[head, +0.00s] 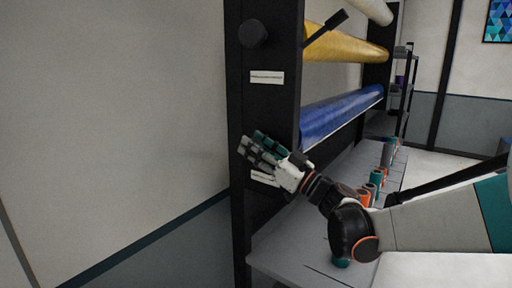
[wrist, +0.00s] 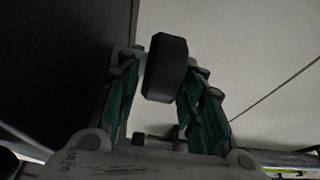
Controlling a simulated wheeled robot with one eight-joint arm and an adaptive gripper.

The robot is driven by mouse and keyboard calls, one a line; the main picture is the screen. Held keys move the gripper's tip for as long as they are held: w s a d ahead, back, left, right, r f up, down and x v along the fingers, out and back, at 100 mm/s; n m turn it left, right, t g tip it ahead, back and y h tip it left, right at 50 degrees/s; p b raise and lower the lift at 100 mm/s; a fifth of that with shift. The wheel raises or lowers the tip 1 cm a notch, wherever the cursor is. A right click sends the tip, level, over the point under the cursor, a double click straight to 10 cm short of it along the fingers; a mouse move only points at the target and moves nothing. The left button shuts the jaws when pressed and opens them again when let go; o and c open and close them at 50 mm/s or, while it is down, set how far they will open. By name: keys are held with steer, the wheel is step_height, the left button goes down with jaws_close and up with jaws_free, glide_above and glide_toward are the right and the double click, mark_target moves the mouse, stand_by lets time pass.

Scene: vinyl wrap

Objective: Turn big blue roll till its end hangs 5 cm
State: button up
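The big blue roll (head: 340,115) lies across the rack below a yellow roll. Its near end is hidden behind the black post (head: 265,110). I cannot make out a hanging end of its film. My gripper (head: 258,148) is at the outer face of the post, level with the blue roll's near end. In the wrist view, a black knob (wrist: 166,68) is between the tips of my gripper (wrist: 160,75). The fingers are spread, one on each side of the knob, and I see no firm grip. In the head view my fingers hide this knob.
Another black knob (head: 253,33) sits higher on the post, above a white label (head: 267,77). The yellow roll (head: 345,45) is above the blue one. Several small orange and teal rolls (head: 376,180) stand on the grey shelf (head: 290,245) near my arm. A wall is at left.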

steer(key=v, duration=1.2)
steer(key=shift+a+f, duration=0.15)
steer(key=s+a+f+m+g+h+b, duration=0.2)
steer(key=s+a+f+g+h, duration=0.1)
steer(key=s+f, duration=0.35)
steer(key=s+a+f+m+g+h+b, duration=0.25)
steer(key=s+f+h, duration=0.2)
steer(key=f, duration=0.35)
steer(key=s+d+f+m+h+b, duration=0.6)
steer(key=s+d+f+h, duration=0.4)
steer(key=d+f, duration=0.4)
steer(key=shift+s+d+f+g, duration=0.2)
steer(key=shift+s+g, duration=0.25)
steer(key=shift+s, duration=0.4)
